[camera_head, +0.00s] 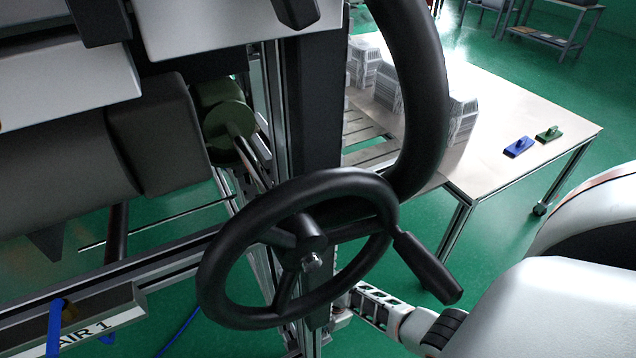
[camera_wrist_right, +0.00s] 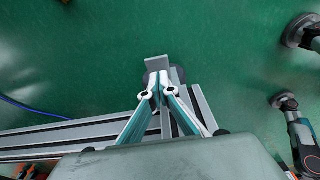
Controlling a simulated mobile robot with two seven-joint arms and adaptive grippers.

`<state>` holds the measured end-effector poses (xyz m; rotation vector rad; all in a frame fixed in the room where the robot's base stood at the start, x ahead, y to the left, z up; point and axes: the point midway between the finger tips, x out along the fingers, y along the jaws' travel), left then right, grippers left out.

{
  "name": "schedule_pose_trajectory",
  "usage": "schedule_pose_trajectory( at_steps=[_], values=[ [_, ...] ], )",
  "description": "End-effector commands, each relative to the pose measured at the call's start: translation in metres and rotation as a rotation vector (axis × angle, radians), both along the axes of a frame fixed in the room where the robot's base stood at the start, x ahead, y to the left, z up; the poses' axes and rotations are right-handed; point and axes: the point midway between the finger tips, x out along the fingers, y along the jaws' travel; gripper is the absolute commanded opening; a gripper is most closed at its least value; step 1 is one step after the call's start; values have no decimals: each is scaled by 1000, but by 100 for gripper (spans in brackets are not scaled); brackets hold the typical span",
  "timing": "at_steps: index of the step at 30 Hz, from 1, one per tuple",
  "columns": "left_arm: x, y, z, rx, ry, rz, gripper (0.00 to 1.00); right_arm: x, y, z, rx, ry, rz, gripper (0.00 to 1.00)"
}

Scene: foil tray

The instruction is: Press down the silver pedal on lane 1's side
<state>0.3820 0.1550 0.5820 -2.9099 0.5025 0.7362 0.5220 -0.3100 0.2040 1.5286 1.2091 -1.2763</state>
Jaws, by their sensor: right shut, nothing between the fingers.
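A small silver-grey plate that looks like the pedal (camera_wrist_right: 156,63) is in the right wrist view, low above the green floor, just beyond my fingertips. My right gripper (camera_wrist_right: 160,92) is shut and empty, its fingers pointing at this plate. I cannot tell whether they touch it. In the head view my right gripper (camera_head: 352,303) comes in from the lower right, low down, partly hidden behind the black handwheel (camera_head: 222,280) and its post. The pedal cannot be made out in the head view. My left gripper is not in view.
The handwheel's handle (camera_head: 428,268) juts out above my right wrist. Aluminium rails (camera_wrist_right: 75,135) run beside the gripper. An AIR 1 sign (camera_head: 100,327) is at lower left. A table (camera_head: 500,170) with foil trays and blue and green blocks stands at right. Green floor lies between.

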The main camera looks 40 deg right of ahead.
Motion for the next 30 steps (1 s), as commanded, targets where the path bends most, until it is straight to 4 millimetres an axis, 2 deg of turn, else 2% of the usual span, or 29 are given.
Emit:
schedule_pose_trajectory(
  at_steps=[1, 6, 30],
  values=[
    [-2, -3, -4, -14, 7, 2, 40, -7, -1, -13, 0, 10, 0, 0],
    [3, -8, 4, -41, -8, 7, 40, -3, -5, -20, 0, 2, -1, 0],
    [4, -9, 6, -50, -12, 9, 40, 0, -8, -23, 0, -3, 0, 0]
  ],
)
